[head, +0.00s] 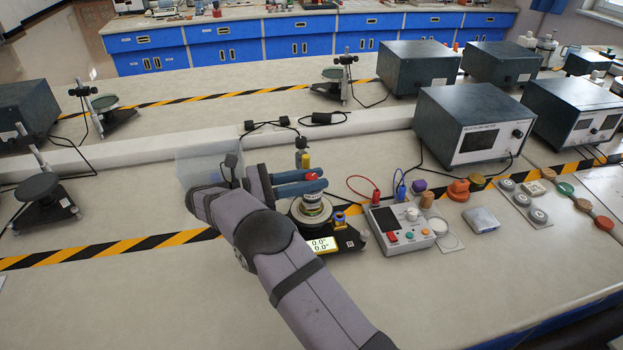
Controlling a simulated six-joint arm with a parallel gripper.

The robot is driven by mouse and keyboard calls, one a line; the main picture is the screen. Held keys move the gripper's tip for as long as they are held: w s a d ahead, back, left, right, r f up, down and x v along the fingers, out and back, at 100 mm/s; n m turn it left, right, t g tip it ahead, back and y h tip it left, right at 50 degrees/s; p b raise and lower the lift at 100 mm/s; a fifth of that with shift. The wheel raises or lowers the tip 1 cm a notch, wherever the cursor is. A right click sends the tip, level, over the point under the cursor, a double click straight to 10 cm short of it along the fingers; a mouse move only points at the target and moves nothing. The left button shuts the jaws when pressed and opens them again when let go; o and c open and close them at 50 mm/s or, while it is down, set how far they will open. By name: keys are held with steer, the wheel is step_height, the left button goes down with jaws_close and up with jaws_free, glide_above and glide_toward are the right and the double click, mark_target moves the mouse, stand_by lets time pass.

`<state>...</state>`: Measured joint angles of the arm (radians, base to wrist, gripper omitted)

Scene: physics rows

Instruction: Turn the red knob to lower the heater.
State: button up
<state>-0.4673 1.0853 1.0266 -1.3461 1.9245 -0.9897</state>
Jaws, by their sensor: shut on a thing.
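The red knob (311,177) shows as a small red patch at the fingertips of my gripper (320,180), left of the picture's middle. The two blue-grey fingers point right and are shut on it; they hide most of it. Below the fingers is a round device (311,207) with a labelled, pale-rimmed body on a black base. A lit yellow display (321,245) on that base reads 0.0° on two lines. I cannot tell which part is the heater.
A yellow-topped post (303,158) stands just behind the fingers. A grey control box (398,228) with red and blue cable plugs stands close to the right. A clear box (197,165) is behind my wrist. The front right of the table is bare.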

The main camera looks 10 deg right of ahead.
mark_target(312, 176)
steer(key=o, duration=0.8)
steer(key=shift+r, duration=0.1)
step_height(312, 176, up, 10)
steer(key=shift+f+b, duration=0.1)
steer(key=shift+b, duration=0.2)
